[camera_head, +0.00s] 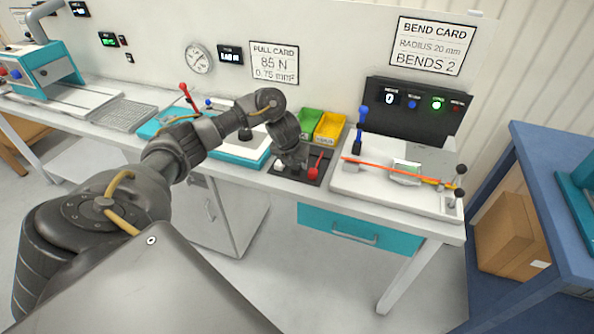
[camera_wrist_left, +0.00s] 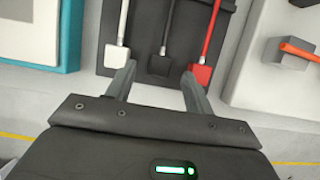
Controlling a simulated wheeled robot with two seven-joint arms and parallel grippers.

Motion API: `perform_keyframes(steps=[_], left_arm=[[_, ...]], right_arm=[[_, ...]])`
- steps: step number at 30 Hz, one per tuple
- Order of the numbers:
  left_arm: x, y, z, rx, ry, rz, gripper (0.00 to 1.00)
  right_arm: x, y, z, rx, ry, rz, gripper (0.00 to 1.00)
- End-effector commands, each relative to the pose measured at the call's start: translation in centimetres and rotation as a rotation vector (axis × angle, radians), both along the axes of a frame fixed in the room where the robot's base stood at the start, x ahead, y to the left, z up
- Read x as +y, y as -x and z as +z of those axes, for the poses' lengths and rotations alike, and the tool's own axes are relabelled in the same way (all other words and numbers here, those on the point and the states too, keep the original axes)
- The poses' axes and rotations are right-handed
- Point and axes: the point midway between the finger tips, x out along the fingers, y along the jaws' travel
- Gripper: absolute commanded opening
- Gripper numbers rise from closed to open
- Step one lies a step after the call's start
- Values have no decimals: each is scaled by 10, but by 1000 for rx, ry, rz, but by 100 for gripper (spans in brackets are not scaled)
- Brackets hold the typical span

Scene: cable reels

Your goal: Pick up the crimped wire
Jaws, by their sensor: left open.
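An orange-red wire (camera_head: 385,170) lies across the white bending fixture on the right of the bench, its right end yellowish. Whether it has a crimped end is too small to tell. A short piece of orange wire (camera_wrist_left: 297,50) shows on a grey block at the right edge of the left wrist view. My left gripper (camera_head: 291,160) is over the dark tool tray, left of the wire. In the left wrist view its fingers (camera_wrist_left: 156,82) are apart, with nothing held between them. My right gripper is not in view.
The dark tray (camera_wrist_left: 142,62) holds white-, black- and red-handled tools close to my fingertips. Green (camera_head: 309,122) and yellow (camera_head: 328,128) bins stand behind it. The fixture (camera_head: 385,205) has a blue-handled lever (camera_head: 360,128) and black knobs. A blue table (camera_head: 555,150) stands at right.

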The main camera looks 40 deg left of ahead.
Motion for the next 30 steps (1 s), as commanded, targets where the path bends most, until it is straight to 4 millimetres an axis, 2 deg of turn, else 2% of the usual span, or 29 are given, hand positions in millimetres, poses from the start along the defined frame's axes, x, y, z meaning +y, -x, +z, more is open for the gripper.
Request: perform_keyframes(steps=[3,6,15,26,30], left_arm=[[1,-5,-18,5,0,2,53],[2,-9,-27,3,0,1,53],[3,-11,-30,1,-2,0,51],[3,-11,-30,1,-2,0,4],[3,-11,-30,0,-1,0,4]], right_arm=[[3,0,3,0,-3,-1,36],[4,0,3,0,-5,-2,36],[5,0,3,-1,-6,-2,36],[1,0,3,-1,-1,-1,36],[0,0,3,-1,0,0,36]])
